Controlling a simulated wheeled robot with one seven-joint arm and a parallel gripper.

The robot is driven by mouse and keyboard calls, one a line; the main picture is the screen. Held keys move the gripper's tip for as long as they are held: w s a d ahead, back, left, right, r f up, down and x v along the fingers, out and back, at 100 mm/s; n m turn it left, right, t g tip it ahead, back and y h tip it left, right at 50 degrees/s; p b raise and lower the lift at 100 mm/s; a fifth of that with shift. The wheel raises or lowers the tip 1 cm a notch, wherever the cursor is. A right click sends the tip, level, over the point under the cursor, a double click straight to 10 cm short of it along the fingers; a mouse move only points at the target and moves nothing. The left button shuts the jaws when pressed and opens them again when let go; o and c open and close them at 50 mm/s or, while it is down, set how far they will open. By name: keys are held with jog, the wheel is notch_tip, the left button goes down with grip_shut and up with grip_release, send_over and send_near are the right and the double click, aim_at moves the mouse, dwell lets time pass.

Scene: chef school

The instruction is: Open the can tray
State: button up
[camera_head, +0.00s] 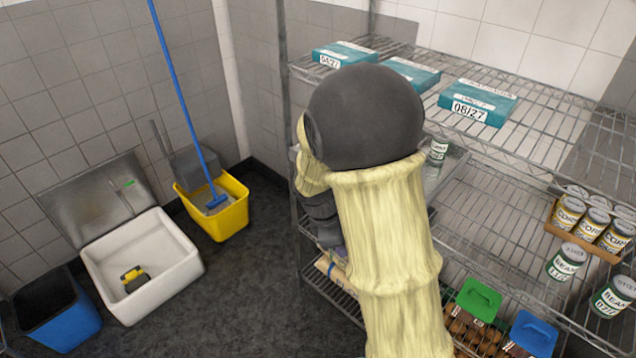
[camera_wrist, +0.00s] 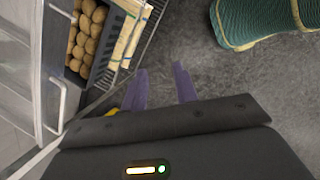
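A clear-walled tray with a pale bar handle (camera_wrist: 58,108) shows at the left edge of the wrist view; I take it for the can tray, but cannot be sure. In the head view, a can (camera_head: 438,151) stands at the shelf front, partly behind my arm; most of the tray there is hidden. My gripper (camera_wrist: 162,88) has two purple fingers apart with nothing between them. It points down beside the rack, to the right of the handle and not touching it. In the head view, my arm hides most of the gripper.
The wire rack (camera_head: 520,150) holds teal boxes (camera_head: 478,102), a cardboard tray of corn cans (camera_head: 583,251) and bean cans (camera_head: 566,262). A potato crate (camera_wrist: 98,72) sits low. A yellow bucket (camera_head: 222,217), white sink (camera_head: 140,265) and blue bin (camera_head: 70,325) stand left; floor between is clear.

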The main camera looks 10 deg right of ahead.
jog(key=w+a+f+n+t+h, duration=0.1)
jog(key=w+a+f+n+h, duration=0.15)
jog(key=w+n, duration=0.45)
jog(key=w+a+f+n+t+h, duration=0.2)
jog(key=w+n+h, duration=0.3)
jog(key=n, duration=0.5)
jog(key=w+a+n+t+h+b, duration=0.1)
jog(key=w+a+n+t, duration=0.4)
jog(key=w+a+n, duration=0.2)
jog(key=a+n, duration=0.2)
jog(key=n, duration=0.2)
jog(key=shift+w+r+t+h, duration=0.15)
jog(key=shift+w+t+h, duration=0.15)
jog(key=shift+w+h, duration=0.1)
jog(key=shift+d, duration=0.1)
jog(key=p+x, duration=0.2)
jog(key=x, duration=1.5)
jog(key=shift+w+p, duration=0.15)
jog(key=shift+p, duration=0.2)
grip_shut()
